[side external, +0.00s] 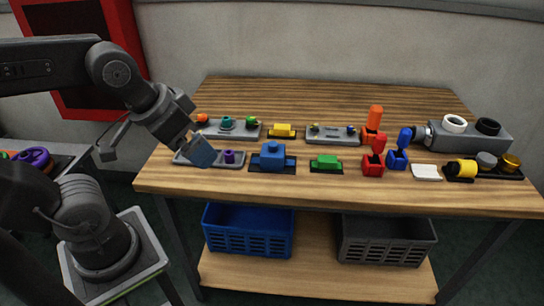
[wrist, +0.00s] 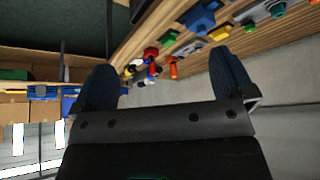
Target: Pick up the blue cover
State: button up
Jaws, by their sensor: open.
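The blue cover (side external: 272,157) looks like a blue block with a raised knob. It sits on a dark base near the front of the wooden table in the side view. In the wrist view a blue block (wrist: 201,15), which seems to be the same cover, shows near the top edge. My gripper (side external: 201,153) is above the table's left end, to the left of the cover and apart from it. In the wrist view my gripper (wrist: 168,80) has its two dark blue fingers spread wide with nothing between them. In the side view one finger hides the other.
A grey tray with a purple knob (side external: 229,157) lies just below my gripper. A green block (side external: 326,162) and a yellow block (side external: 282,130) stand near the cover. Red (side external: 374,160) and blue (side external: 398,152) upright parts are farther right. Blue (side external: 248,232) and grey (side external: 385,240) baskets sit on the lower shelf.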

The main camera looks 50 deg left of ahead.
jog(key=w+a+n+g+y, duration=0.1)
jog(key=w+a+n, duration=0.15)
jog(key=w, duration=0.55)
jog(key=n+g+y, duration=0.1)
jog(key=n+y, duration=0.1)
jog(key=n, duration=0.4)
send_near(272, 146)
jog(key=shift+n, duration=0.25)
jog(key=x, duration=0.6)
jog(key=shift+a+f, duration=0.35)
jog(key=shift+d+x, duration=0.15)
jog(key=shift+x, duration=1.4)
jog(key=shift+d+x, duration=0.15)
jog(key=shift+x, duration=1.45)
jog(key=shift+w, duration=0.1)
jog(key=c, duration=1)
